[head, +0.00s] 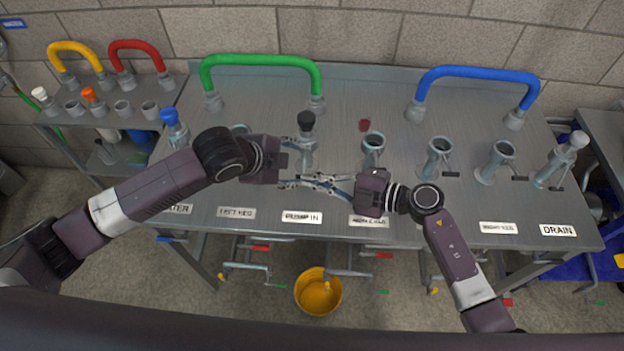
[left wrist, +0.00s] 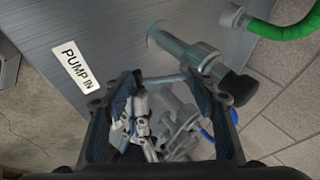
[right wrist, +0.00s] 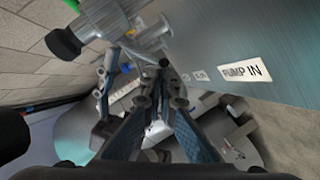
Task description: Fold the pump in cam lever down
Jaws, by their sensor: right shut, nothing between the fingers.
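The pump in port (head: 307,152) is a grey metal pipe with a black cap (head: 306,121), standing behind the PUMP IN plate (head: 302,217). In the left wrist view the port (left wrist: 180,45) lies just beyond my left fingers, and a thin grey rod, seemingly the cam lever (left wrist: 163,80), crosses between them. In the right wrist view a dark round end (right wrist: 164,63) shows just past my fingertips; it may be the lever's end. My left gripper (head: 306,165) is open at the port's front. My right gripper (head: 326,182) is shut and empty, close in front of the port. The lever is mostly hidden in the head view.
Other ports stand in a row, including an open one (head: 373,146) to the right. A green hose (head: 260,61) and a blue hose (head: 478,72) arch at the back. A yellow bucket (head: 318,292) stands on the floor. My two grippers nearly meet, leaving little room.

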